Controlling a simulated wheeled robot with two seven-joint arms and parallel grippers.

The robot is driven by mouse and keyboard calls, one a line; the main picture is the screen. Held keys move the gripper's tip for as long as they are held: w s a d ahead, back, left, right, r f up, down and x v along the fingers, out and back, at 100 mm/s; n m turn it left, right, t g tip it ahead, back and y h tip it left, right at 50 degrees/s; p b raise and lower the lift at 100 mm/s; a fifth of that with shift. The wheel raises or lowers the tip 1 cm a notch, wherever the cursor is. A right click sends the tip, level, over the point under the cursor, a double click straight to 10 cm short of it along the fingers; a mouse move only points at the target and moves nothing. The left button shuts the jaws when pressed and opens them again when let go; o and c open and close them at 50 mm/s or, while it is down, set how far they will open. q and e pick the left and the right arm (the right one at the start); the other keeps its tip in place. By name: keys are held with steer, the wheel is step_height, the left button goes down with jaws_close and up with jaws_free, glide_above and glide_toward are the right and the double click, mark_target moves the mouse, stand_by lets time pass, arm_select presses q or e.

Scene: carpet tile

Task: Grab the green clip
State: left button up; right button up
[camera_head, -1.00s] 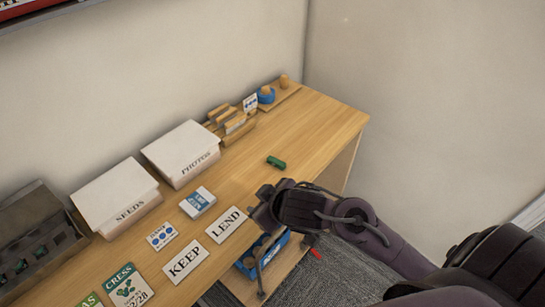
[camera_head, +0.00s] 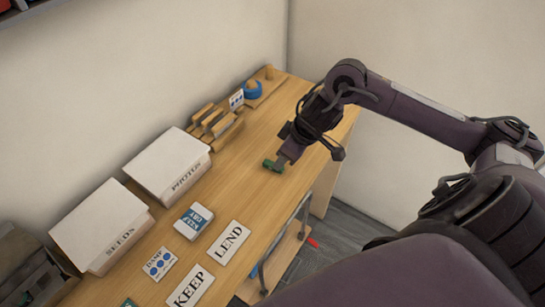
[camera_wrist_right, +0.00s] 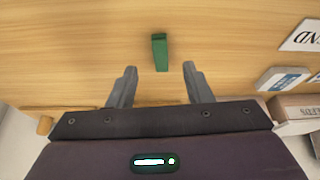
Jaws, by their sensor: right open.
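The green clip (camera_head: 273,165) lies on the wooden table towards its right end. In the right wrist view the green clip (camera_wrist_right: 159,52) stands out just ahead of the fingertips, roughly midway between them. My right gripper (camera_wrist_right: 158,68) is open, with a finger on either side and nothing held. In the head view my right gripper (camera_head: 285,156) reaches down over the table close to the clip, and its fingers are partly hidden by the wrist. My left gripper is not in view.
White boxes marked PHOTOS (camera_head: 168,165) and SEEDS (camera_head: 98,226) stand along the wall. LEND (camera_head: 229,242) and KEEP (camera_head: 191,287) cards lie near the front edge. A wooden rack (camera_head: 214,125) stands behind. The table around the clip is clear.

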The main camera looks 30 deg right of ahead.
mark_target(268, 164)
steer(key=x, duration=0.4)
steer(key=shift+w+a+p, duration=0.15)
steer(key=shift+p, duration=0.15)
steer(key=shift+w+f, duration=0.15)
steer(key=shift+f, duration=0.35)
steer(key=shift+a, duration=0.1)
jaws_close()
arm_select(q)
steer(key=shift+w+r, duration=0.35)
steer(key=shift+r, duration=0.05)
